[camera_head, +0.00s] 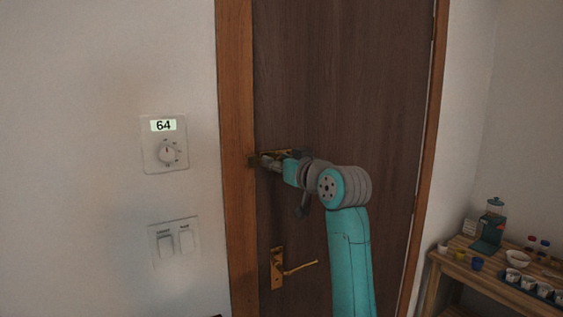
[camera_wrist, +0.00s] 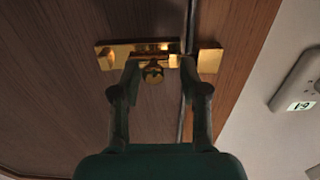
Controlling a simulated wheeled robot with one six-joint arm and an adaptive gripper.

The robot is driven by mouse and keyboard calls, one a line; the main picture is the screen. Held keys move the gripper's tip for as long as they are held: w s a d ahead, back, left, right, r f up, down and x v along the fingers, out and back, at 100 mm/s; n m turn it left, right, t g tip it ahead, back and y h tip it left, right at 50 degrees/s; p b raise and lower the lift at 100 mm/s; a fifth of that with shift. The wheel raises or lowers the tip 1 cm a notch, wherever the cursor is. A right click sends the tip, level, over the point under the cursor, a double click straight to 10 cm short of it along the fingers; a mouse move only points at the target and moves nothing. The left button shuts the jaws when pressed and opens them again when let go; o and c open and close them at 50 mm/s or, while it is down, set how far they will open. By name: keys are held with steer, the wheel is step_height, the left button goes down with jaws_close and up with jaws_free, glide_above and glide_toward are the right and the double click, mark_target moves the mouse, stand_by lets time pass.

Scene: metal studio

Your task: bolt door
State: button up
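A brown wooden door (camera_head: 345,80) stands shut in its frame. A brass bolt (camera_wrist: 112,57) is mounted on the door, and it also shows in the head view (camera_head: 285,152), partly behind my gripper. Its round brass knob (camera_wrist: 153,73) sits between my fingers, closer to the left one. A brass keeper (camera_wrist: 210,61) is on the door frame, right of the bolt in the wrist view. My gripper (camera_wrist: 159,68) is open, with a finger on either side of the knob. The right fingertip covers the gap between bolt and keeper. I cannot tell whether either finger touches.
A brass lever handle (camera_head: 290,270) is lower on the door. A dial panel reading 64 (camera_head: 164,145) and a double switch (camera_head: 175,240) are on the left wall. A wooden shelf (camera_head: 480,275) with cups and a blender (camera_head: 490,225) stands at the right.

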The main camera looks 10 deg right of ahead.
steer(key=shift+d, duration=0.1)
steer(key=v, duration=1.2)
